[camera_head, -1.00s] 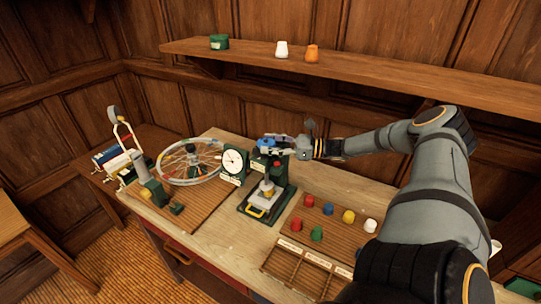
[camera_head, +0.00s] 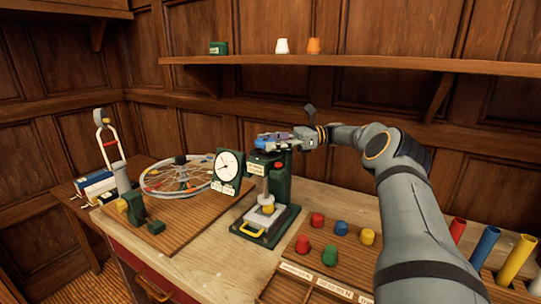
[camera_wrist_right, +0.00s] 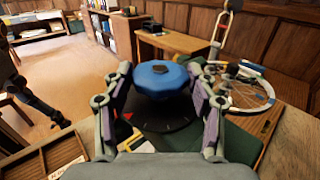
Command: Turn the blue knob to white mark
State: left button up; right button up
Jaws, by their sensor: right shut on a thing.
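The blue knob (camera_wrist_right: 161,76) sits on top of the green press (camera_head: 281,190), above a dark round plate (camera_wrist_right: 162,112). My right gripper (camera_head: 276,142) is at the top of the press. In the right wrist view its two fingers (camera_wrist_right: 160,84) stand on either side of the knob and are shut on it. I cannot make out a white mark for certain; part of the plate is hidden by the knob and fingers.
A white-faced dial (camera_head: 228,165) stands left of the press, with a spoked wheel (camera_head: 180,177) beyond it. Several coloured knobs sit on a wooden board (camera_head: 345,251) to the right. A shelf (camera_head: 380,64) runs along the wall above.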

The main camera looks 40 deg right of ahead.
aim_at(271, 139)
dwell(0.3)
jog(key=o, duration=1.1)
jog(key=shift+o, duration=0.2)
notch_tip(271, 139, up, 10)
jog(key=shift+f, duration=0.1)
